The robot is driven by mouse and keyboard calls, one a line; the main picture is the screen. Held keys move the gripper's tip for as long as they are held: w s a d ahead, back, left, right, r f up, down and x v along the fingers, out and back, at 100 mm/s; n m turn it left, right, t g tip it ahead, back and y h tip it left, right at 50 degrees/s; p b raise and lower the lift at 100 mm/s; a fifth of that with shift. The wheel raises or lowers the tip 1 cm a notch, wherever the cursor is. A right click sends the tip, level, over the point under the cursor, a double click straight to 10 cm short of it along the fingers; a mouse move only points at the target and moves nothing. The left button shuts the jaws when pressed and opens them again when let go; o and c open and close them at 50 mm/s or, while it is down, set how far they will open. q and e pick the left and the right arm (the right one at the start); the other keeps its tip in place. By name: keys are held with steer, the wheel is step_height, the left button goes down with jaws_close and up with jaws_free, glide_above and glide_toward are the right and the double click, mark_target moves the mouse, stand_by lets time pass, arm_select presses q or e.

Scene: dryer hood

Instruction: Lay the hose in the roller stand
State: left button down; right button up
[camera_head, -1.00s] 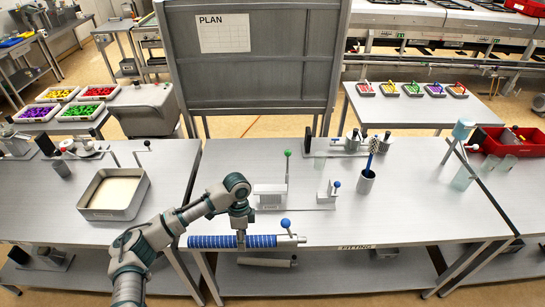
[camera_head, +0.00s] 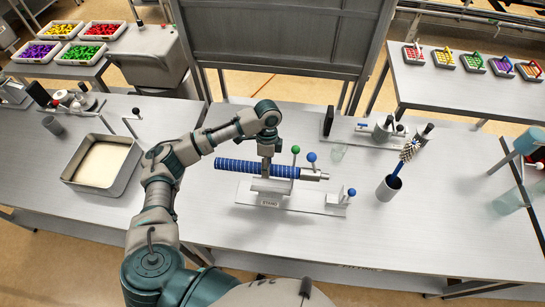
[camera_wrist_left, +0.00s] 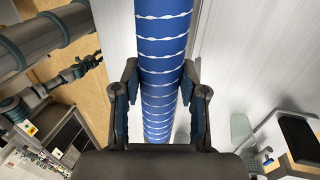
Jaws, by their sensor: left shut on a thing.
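The hose (camera_head: 232,166) is blue and ribbed with white rings, with a metal end and a blue-knobbed lever at its right. My left gripper (camera_head: 267,168) is shut around its middle from above and holds it level. The left wrist view shows the hose (camera_wrist_left: 160,85) between the two fingers (camera_wrist_left: 160,110). The roller stand (camera_head: 268,201), a pale block labelled STAND with a green-knobbed post, is just under the hose; I cannot tell whether they touch. My right gripper (camera_wrist_left: 88,66) shows small in the left wrist view, its fingers apart, away from the hose.
A small bracket with a blue knob (camera_head: 340,198) is at the right of the stand's plate. A cup with a brush (camera_head: 388,188) stands further right. A metal tray (camera_head: 103,166) is on the left table. The bench front (camera_head: 330,240) is clear.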

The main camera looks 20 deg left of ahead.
arm_select(q)
steer(key=shift+s+a, duration=0.15)
steer(key=shift+a, duration=0.2)
steer(key=shift+d+f, duration=0.15)
steer(key=shift+w+d+f, duration=0.25)
steer(key=shift+d+f, duration=0.3)
steer(key=x, duration=0.2)
steer(key=shift+w+d+f, duration=0.15)
steer(key=shift+d+f, duration=0.05)
steer(key=shift+f, duration=0.15)
glide_above(268, 188)
steer(key=w+a, duration=0.1)
step_height(268, 188, down, 4)
steer(key=shift+w+f+b, duration=0.1)
steer(key=shift+b, duration=0.35)
steer(key=shift+f, duration=0.25)
steer(key=shift+d+f, duration=0.1)
steer(key=shift+d, duration=0.5)
steer(key=shift+a, duration=0.25)
steer(key=c, duration=1)
jaws_free()
steer(key=shift+a+f, duration=0.1)
steer(key=shift+a, duration=0.15)
steer(key=shift+d+f, duration=0.1)
steer(key=shift+d, duration=0.15)
arm_select(e)
steer(key=shift+s+a+f, duration=0.2)
steer(key=shift+a+f, duration=0.3)
